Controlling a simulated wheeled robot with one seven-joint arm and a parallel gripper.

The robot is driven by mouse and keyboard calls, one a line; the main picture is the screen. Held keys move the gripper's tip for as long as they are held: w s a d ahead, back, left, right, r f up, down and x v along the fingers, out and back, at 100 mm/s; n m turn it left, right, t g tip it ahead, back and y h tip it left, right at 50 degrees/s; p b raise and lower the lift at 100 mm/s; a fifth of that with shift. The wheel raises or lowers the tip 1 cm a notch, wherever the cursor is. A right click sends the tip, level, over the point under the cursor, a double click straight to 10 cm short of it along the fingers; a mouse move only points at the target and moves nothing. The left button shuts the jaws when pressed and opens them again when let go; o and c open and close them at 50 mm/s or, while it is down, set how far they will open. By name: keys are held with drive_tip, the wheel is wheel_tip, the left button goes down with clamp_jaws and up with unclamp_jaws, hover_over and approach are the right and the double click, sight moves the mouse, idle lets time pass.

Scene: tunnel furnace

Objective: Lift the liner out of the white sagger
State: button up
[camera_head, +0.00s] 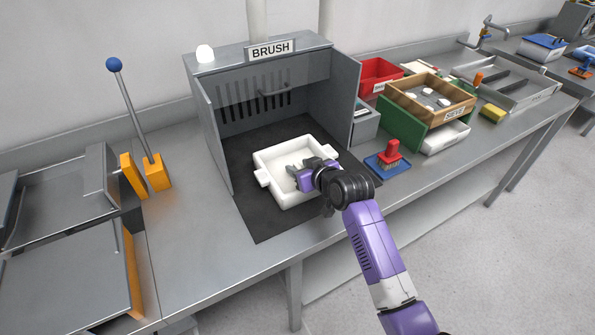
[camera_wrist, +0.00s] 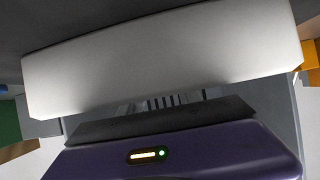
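The white sagger (camera_head: 268,158) is a square open tray with side lugs. It sits on the dark mat under the hood marked BRUSH. My gripper (camera_head: 292,171), with a purple body and grey fingers, is over the inside of the sagger, toward its right part. I cannot tell whether the fingers touch anything or how far apart they are. The liner cannot be told apart from the pale sagger inside, and my gripper and wrist cover part of it. In the wrist view a white wall (camera_wrist: 160,60), probably the sagger's, fills the upper part beyond my purple gripper body.
The hood (camera_head: 210,130) has side walls and a back wall around the mat (camera_head: 250,215). A red brush (camera_head: 391,152) stands on a blue tray right of the hood. A wooden box (camera_head: 440,112) and a red bin (camera_head: 378,72) stand farther right. Bare bench lies left of the mat.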

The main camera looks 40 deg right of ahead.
clamp_jaws()
drive_tip(key=shift+r, duration=0.15)
